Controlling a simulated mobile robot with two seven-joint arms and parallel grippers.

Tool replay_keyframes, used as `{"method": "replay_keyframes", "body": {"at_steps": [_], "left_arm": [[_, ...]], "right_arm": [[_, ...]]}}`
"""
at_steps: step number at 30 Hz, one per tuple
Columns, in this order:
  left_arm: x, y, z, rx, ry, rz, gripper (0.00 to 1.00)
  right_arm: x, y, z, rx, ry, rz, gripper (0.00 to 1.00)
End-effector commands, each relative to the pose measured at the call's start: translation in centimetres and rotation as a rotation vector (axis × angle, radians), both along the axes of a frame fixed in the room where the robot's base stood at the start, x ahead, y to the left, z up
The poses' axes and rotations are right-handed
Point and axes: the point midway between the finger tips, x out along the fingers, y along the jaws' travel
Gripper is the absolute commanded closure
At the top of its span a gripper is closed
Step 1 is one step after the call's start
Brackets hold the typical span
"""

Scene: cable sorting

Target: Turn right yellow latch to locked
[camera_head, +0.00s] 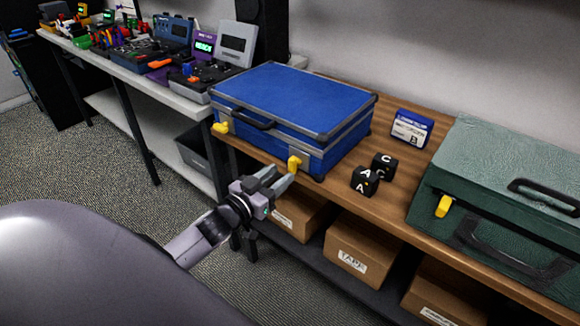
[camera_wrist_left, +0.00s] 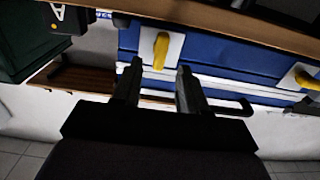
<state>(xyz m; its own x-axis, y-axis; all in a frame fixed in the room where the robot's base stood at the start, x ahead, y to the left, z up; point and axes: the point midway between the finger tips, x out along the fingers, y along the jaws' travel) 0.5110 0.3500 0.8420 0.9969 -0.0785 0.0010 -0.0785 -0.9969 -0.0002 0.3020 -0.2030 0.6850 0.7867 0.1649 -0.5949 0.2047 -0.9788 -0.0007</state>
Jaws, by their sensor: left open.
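The closed blue case (camera_head: 290,98) lies on the wooden shelf top. Its right yellow latch (camera_head: 294,163) is on the front face near the right corner and stands roughly upright. Its left yellow latch (camera_head: 221,128) lies more sideways. My left gripper (camera_head: 278,178) is open, just in front of and slightly below the right latch. In the left wrist view, which looks upside down, the right latch (camera_wrist_left: 161,48) appears between and beyond the two open fingertips (camera_wrist_left: 159,70), on a pale plate. The left latch (camera_wrist_left: 306,80) is at that view's right edge. My right gripper is not in view.
Two black lettered cubes (camera_head: 365,181) and a blue-and-white box (camera_head: 411,128) are right of the case. A green case (camera_head: 500,190) with a yellow latch (camera_head: 443,206) is farther right. Cardboard boxes (camera_head: 358,252) sit below. A cluttered white table (camera_head: 180,103) stands left.

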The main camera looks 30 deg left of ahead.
Motion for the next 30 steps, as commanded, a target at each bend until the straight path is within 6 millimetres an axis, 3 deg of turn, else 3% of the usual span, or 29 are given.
{"method": "replay_keyframes", "body": {"at_steps": [10,22,23,26,30], "left_arm": [[3.8,-0.3,0.0,-0.001,0.000,0.000,0.57],[4.4,-0.4,0.0,-0.001,0.001,-0.001,0.57],[4.4,-0.4,0.0,-0.001,0.001,-0.001,0.64],[4.4,-0.4,0.0,-0.001,0.001,-0.001,0.96],[4.4,-0.4,0.0,-0.001,0.001,-0.001,1.00]], "right_arm": [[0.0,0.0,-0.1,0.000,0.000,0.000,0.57],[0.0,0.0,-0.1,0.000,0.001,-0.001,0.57],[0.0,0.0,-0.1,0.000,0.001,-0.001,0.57],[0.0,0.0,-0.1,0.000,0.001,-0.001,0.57],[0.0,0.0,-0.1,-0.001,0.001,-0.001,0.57]]}}
